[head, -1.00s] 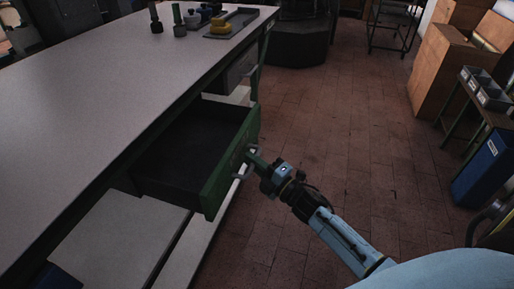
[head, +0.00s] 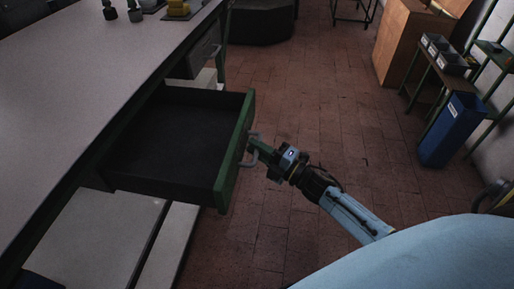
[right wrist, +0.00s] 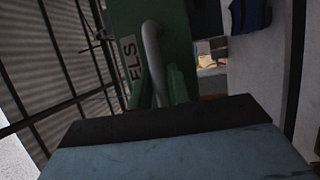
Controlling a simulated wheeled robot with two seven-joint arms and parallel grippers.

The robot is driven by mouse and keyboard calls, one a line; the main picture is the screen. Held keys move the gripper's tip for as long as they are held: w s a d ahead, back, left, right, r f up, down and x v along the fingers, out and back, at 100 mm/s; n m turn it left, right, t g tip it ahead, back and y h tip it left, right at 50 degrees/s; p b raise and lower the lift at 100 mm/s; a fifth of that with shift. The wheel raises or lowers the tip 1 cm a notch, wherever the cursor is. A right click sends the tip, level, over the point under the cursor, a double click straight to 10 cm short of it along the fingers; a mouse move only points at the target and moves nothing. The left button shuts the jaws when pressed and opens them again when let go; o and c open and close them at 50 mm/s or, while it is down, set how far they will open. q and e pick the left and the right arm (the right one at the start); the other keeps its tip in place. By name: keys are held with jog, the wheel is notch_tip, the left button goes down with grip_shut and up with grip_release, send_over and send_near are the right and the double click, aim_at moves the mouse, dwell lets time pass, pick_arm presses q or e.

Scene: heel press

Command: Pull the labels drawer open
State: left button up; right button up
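The labels drawer (head: 236,160) has a green front and a dark, empty-looking inside, and stands well out from under the bench. Its grey bar handle (head: 249,158) is on the outer face. My right gripper (head: 256,146) is at this handle and appears shut on it. In the right wrist view the handle (right wrist: 152,50) runs down beside a green finger, next to a white label (right wrist: 132,70) on the green front, with the letters "ELS" readable. The fingertips are partly hidden there. My left gripper is not in view.
The grey-topped workbench (head: 60,80) fills the left, with another closed drawer (head: 203,48) farther along and a pale lower shelf (head: 100,235). Brick floor (head: 330,110) is clear to the right. A blue bin (head: 452,130) and wooden cabinet (head: 405,45) stand farther right.

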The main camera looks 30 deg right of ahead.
jog(key=shift+o, duration=1.3)
jog(key=shift+s+d, duration=0.1)
